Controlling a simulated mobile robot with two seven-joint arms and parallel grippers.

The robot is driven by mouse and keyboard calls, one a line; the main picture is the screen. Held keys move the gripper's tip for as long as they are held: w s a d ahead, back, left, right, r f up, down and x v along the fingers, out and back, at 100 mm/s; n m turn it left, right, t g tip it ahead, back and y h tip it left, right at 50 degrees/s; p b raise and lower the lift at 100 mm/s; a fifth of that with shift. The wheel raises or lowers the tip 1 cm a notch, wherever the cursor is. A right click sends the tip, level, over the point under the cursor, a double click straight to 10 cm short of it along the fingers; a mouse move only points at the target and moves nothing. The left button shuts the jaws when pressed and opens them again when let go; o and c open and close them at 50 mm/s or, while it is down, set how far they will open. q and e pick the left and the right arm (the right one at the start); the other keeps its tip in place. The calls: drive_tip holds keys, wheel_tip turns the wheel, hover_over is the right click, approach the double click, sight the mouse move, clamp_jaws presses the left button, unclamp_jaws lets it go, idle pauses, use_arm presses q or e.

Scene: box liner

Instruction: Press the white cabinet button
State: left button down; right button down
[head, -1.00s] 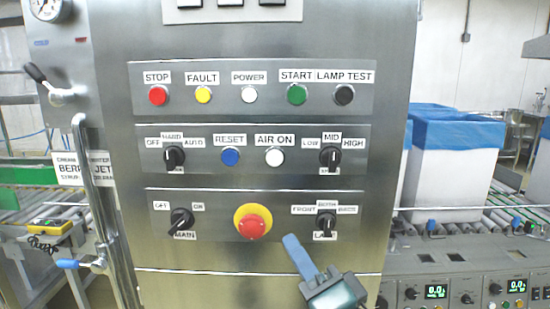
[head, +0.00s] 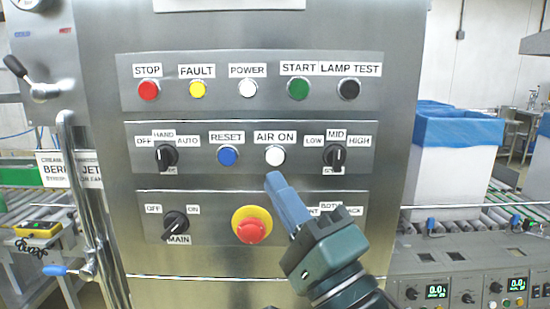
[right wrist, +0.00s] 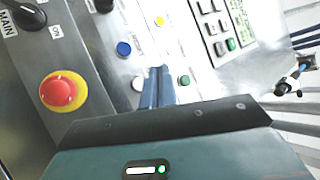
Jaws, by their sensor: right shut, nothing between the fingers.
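The steel cabinet (head: 350,110) carries two white round buttons. The AIR ON button (head: 274,156) is in the middle row, and the POWER button (head: 248,88) is in the top row. My right gripper (head: 273,180) is shut and empty, its blue fingers pointing up at the panel just below the AIR ON button in the head view. In the right wrist view, a white button (right wrist: 138,83) shows just left of the blue fingers (right wrist: 157,72). I cannot tell the gap between fingertips and panel. My left gripper is out of view.
Close by are the blue RESET button (head: 227,155), the LOW/MID/HIGH knob (head: 335,156) and the red emergency stop (head: 251,227) on its yellow ring. My right gripper partly covers the lower-right knob. A blue-lined white box (head: 455,160) stands on the right conveyor.

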sight(275, 157)
drive_tip(key=w, duration=0.7)
drive_tip(key=shift+w, duration=0.1)
idle(1.5)
drive_tip(key=shift+w, duration=0.15)
idle(0.3)
drive_tip(key=shift+w, duration=0.3)
drive_tip(key=shift+w+p, duration=0.35)
idle(0.6)
drive_tip(key=shift+s, duration=0.1)
drive_tip(key=shift+s+p, duration=0.3)
drive_tip(key=shift+s, duration=0.4)
